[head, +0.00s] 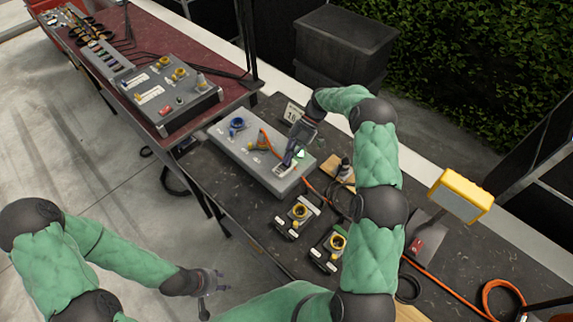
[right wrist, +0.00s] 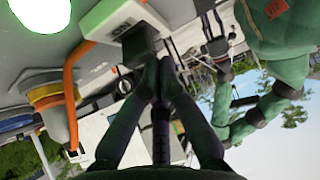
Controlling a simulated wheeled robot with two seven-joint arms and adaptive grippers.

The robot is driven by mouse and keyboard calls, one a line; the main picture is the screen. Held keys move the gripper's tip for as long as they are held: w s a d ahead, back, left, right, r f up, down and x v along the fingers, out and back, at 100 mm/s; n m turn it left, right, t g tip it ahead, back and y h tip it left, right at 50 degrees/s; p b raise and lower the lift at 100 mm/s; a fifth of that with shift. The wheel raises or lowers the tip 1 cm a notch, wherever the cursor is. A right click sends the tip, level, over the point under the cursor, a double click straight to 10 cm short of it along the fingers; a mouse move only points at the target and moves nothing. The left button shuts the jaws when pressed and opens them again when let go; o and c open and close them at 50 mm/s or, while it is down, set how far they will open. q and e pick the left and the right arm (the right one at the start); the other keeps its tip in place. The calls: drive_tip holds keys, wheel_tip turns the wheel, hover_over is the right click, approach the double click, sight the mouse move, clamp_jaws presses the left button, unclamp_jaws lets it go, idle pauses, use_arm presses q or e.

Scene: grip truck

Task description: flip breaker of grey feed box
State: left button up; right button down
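The grey feed box (head: 232,150) lies on the dark table, with a blue socket (head: 237,125) and a yellow socket with an orange plug and cable (head: 268,142) on top. My right gripper (head: 286,165) is over its right end, at the breaker area, and hides most of that part. In the right wrist view my right fingertips (right wrist: 160,68) come together at the edge of a dark block (right wrist: 140,45) on the box's light face. I cannot tell if they touch it. My left gripper (head: 216,296) hangs open and empty over the floor, left of the table.
Two small boxes with yellow sockets (head: 299,212) (head: 335,243) stand right of the feed box, near my right forearm. A yellow work lamp (head: 461,195) and orange cable (head: 497,291) lie further right. Another grey box (head: 150,98) sits on the red table.

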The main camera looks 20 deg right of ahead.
drive_tip(key=shift+w+d+f+b, duration=0.15)
drive_tip(key=shift+d+b, duration=0.15)
drive_tip(key=shift+b, duration=0.5)
drive_tip(key=shift+d, duration=0.15)
drive_tip(key=shift+w+r, duration=0.1)
drive_tip(key=shift+r, duration=0.1)
